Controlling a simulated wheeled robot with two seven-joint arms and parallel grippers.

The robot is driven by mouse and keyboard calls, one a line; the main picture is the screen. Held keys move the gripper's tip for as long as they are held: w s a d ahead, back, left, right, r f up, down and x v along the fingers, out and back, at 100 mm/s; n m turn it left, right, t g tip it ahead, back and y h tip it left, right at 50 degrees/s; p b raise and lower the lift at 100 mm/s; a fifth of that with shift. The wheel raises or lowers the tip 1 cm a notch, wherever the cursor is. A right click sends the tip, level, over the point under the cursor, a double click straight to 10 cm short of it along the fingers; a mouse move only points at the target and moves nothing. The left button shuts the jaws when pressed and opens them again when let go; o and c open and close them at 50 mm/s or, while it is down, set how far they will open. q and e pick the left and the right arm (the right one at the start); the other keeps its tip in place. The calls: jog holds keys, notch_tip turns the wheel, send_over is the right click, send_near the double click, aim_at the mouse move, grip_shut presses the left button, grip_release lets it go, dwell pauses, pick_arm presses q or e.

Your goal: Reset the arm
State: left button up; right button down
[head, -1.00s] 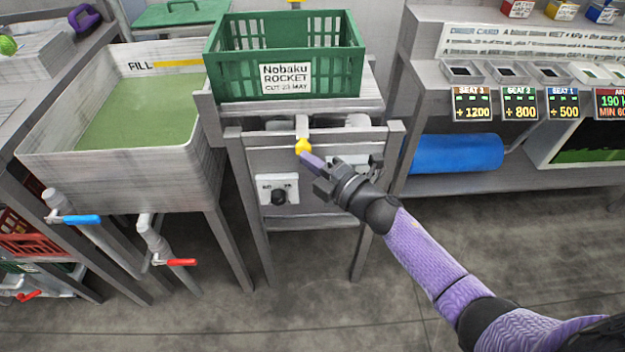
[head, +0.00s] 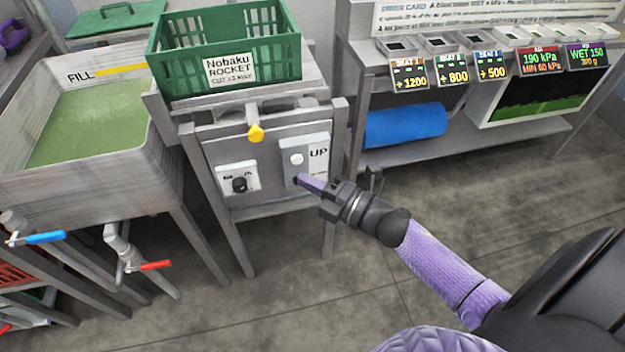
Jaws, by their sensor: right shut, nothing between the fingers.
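My right gripper (head: 312,184) is shut and empty, its fingertips just in front of the lower part of a grey panel marked UP (head: 307,163) on the front of the stand. I cannot tell whether the tips touch it. A white round button (head: 297,159) shows on that panel, above the fingertips. A yellow knob (head: 256,132) sits up and left of it. A white plate with a black dial (head: 239,184) is on the left of the stand's front. My left gripper is out of view.
A green crate labelled Nobaku Rocket (head: 280,69) stands on the stand. A basin of green water (head: 70,178) is at left, with blue (head: 46,238) and red (head: 156,265) valve handles below. A shelf with a blue roll (head: 405,126) is at right. The floor in front is clear.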

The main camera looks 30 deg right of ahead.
jog(key=shift+s+d, duration=0.1)
jog(key=shift+s, duration=0.15)
jog(key=s+d+f+m+g+h, duration=0.1)
jog(key=s+f+m+g+h, duration=0.2)
jog(key=s+f+m, duration=0.45)
jog(key=s+d+f+m+g+h, duration=0.2)
jog(key=s+f+h, duration=0.15)
jog(key=f, duration=0.65)
jog(key=s+d+f+m+g+h, duration=0.1)
jog(key=s+f+m+g+h, duration=0.15)
jog(key=s+f+m, duration=0.45)
jog(key=s+a+f+m+g, duration=0.1)
jog(key=s+f+g, duration=0.3)
jog(key=s, duration=0.7)
jog(key=s+a+f+m+g, duration=0.1)
jog(key=s+f+m+g, duration=0.3)
jog(key=s, duration=0.7)
jog(key=shift+s+a+f+g, duration=0.25)
jog(key=shift+a+g, duration=0.1)
jog(key=shift+g, duration=0.3)
